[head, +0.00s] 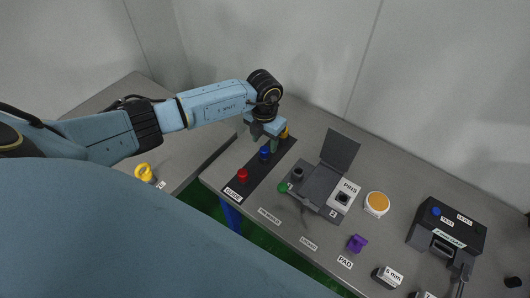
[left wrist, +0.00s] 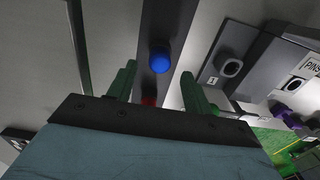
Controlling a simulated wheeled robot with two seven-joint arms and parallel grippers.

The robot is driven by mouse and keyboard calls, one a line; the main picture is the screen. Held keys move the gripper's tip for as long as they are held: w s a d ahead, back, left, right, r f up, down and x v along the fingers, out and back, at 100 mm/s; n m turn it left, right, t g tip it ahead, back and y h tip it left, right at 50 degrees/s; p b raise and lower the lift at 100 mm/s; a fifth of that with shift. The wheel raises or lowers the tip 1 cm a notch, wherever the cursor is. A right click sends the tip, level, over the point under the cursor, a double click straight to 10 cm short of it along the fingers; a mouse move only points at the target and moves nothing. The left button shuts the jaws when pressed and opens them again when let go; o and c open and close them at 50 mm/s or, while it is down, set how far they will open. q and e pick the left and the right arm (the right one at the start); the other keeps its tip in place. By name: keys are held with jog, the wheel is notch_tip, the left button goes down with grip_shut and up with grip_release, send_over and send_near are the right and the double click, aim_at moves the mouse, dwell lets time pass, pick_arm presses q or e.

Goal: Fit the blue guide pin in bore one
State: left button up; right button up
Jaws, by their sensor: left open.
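The blue guide pin (head: 265,153) stands on the dark strip labelled GUIDE, between a red pin and a yellow pin. In the left wrist view the blue pin (left wrist: 160,60) shows ahead of and between my green fingertips, with nothing gripped. My left gripper (head: 266,138) is open, close to the blue pin and beside the yellow one. Bore one (left wrist: 230,67), marked 1, is a round hole on the grey fixture (head: 316,186); it also shows in the head view (head: 297,173). A second bore (head: 343,198) is at the PINS label. My right gripper is not in view.
The red pin (head: 242,175) and yellow pin (head: 285,132) share the strip. The fixture's dark lid (head: 339,151) stands raised behind it.

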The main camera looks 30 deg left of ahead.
aim_at(264, 149)
pick_arm(q)
notch_tip(264, 149, down, 4)
jog(key=b, duration=0.2)
jog(key=shift+f+b, duration=0.2)
jog(key=shift+b, duration=0.2)
dwell(0.5)
grip_shut()
dwell(0.4)
jog(key=shift+r, duration=0.1)
jog(key=shift+r+p, duration=2.45)
jog(key=shift+r, duration=0.55)
